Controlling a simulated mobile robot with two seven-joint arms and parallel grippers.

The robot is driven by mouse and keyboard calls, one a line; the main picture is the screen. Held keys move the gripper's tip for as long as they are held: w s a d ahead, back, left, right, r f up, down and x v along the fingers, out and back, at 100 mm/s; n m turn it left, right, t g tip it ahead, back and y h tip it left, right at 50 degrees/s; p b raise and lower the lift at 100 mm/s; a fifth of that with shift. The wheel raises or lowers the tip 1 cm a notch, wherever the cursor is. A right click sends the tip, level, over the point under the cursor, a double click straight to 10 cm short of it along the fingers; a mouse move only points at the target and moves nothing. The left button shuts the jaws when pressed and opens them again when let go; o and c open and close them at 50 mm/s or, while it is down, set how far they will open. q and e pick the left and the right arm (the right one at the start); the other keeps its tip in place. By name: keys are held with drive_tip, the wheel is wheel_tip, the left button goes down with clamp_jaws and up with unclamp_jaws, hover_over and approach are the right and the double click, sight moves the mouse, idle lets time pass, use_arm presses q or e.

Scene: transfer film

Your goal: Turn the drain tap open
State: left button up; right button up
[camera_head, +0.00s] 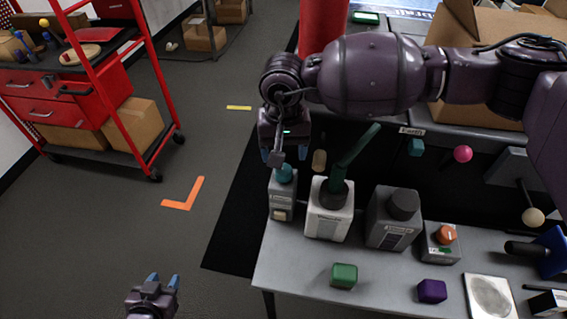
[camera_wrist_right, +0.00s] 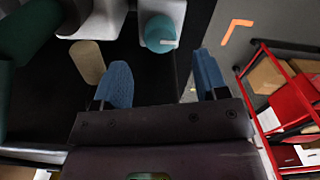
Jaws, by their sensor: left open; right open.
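No label that I can read marks the drain tap. A round teal knob with a pale pointer (camera_head: 285,174) sits on a small grey box (camera_head: 282,200) at the table's left end. In the right wrist view the teal knob (camera_wrist_right: 159,34) shows beyond the fingertips, apart from them. A white box (camera_head: 328,222) beside it carries a dark green lever (camera_head: 356,147), tilted up to the right. My right gripper (camera_head: 284,155) is open and empty, just behind and above the teal knob. My left gripper (camera_head: 162,281) is open and empty over the floor at lower left.
A grey box with a black knob (camera_head: 390,222) and an orange knob (camera_head: 446,234) stand farther right. A green block (camera_head: 344,275) and a purple block (camera_head: 432,291) lie in front. A tan cylinder (camera_wrist_right: 88,62) is near my right gripper. A red cart (camera_head: 120,90) stands left.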

sight(284, 168)
wheel_tip(284, 168, down, 4)
drive_tip(key=shift+f+p, duration=0.1)
drive_tip(key=shift+p, duration=0.3)
drive_tip(key=shift+f, duration=0.85)
drive_tip(key=c, duration=0.9)
drive_tip(key=shift+c, duration=0.2)
